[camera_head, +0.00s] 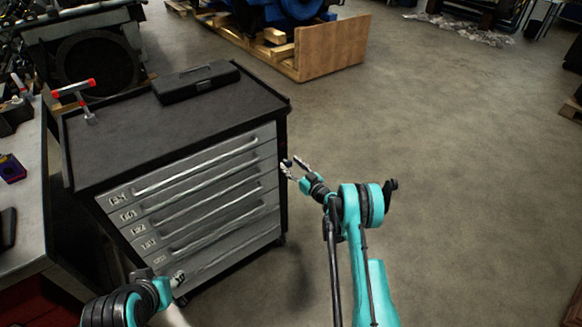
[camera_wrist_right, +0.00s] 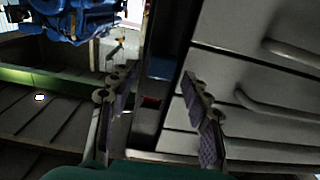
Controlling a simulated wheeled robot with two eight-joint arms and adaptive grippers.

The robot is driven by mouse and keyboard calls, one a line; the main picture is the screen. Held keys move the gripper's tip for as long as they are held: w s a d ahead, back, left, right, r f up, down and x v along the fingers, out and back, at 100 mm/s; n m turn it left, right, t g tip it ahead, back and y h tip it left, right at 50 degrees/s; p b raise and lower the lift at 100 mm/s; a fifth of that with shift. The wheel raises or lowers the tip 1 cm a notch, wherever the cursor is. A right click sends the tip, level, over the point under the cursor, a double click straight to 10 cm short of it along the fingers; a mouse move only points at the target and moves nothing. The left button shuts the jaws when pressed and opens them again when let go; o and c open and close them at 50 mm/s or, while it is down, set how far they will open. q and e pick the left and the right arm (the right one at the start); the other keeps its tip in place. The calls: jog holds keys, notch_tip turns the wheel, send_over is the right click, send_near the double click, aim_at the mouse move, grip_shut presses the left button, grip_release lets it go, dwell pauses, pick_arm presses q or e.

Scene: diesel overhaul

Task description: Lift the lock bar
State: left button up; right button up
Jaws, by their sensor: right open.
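A grey tool cabinet (camera_head: 205,195) with several drawers and a black top stands left of centre in the head view. A dark upright strip (camera_wrist_right: 158,75) runs along its front corner in the right wrist view, with a small red patch (camera_wrist_right: 151,102). This strip may be the lock bar; I cannot tell for certain. My right gripper (camera_head: 294,165) is open and empty at the cabinet's right front edge. In the wrist view its fingers (camera_wrist_right: 157,90) appear on either side of the strip. My left gripper (camera_head: 177,279) is low by the bottom drawers; its jaws are unclear.
A workbench (camera_head: 30,190) stands close at the left. A wooden crate with a blue engine (camera_head: 330,48) is behind.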

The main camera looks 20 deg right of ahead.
jog(key=shift+w+a, duration=0.15)
jog(key=shift+w, duration=0.15)
grip_shut()
jog(key=shift+r+p, duration=0.3)
jog(key=shift+r, duration=1.05)
grip_release()
jog(key=shift+r, duration=0.1)
